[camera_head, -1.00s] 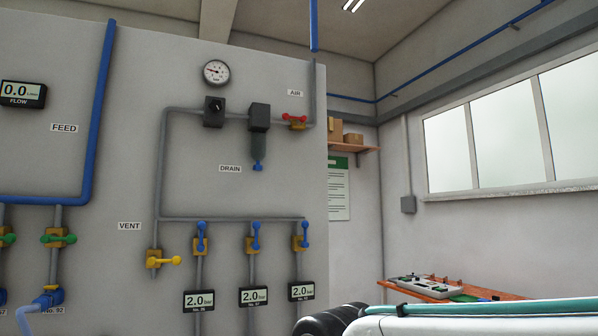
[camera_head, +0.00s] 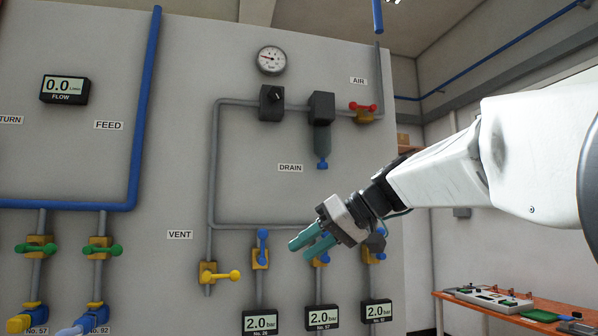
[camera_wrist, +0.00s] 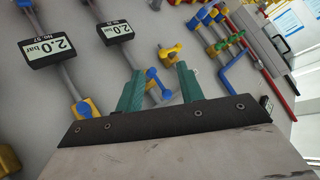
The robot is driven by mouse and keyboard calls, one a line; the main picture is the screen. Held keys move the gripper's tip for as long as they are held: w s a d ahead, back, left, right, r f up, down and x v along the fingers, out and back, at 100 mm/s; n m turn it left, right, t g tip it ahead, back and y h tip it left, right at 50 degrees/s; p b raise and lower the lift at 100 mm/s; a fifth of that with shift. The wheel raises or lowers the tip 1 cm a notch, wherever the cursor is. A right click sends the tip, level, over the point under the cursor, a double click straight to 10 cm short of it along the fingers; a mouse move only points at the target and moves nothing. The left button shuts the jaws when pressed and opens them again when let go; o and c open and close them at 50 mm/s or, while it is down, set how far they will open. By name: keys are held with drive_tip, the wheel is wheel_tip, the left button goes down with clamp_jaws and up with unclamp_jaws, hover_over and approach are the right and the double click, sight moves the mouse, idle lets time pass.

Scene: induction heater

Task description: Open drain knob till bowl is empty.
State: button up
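The drain knob (camera_head: 322,165) is a small blue knob at the bottom of the dark bowl (camera_head: 321,140), beside the DRAIN label (camera_head: 290,168). The level inside the bowl cannot be made out. My gripper (camera_head: 303,240) is below and slightly left of the drain knob, in front of the row of blue-handled valves. Its green fingers are apart and empty. In the wrist view the gripper (camera_wrist: 158,84) shows a clear gap between its fingers, with a blue valve handle (camera_wrist: 157,83) beyond. The drain knob is not recognisable in the wrist view.
A red-handled air valve (camera_head: 363,107) is right of the bowl, and a black regulator (camera_head: 272,103) is left. A yellow vent valve (camera_head: 219,274) and several gauges reading 2.0 bar (camera_head: 261,322) are lower. An orange bench (camera_head: 450,297) stands right.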

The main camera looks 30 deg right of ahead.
drive_tip(key=w+d+r+n+t+y, duration=0.15)
drive_tip(key=w+d+r+t, duration=0.25)
drive_tip(key=d+r, duration=0.75)
drive_tip(key=n+t, duration=0.2)
drive_tip(key=t, duration=0.1)
approach(323, 164)
drive_tip(key=w, duration=0.2)
drive_tip(key=x, duration=0.6)
drive_tip(key=shift+w+f, duration=0.15)
drive_tip(key=shift+w, duration=0.25)
drive_tip(key=c, duration=0.7)
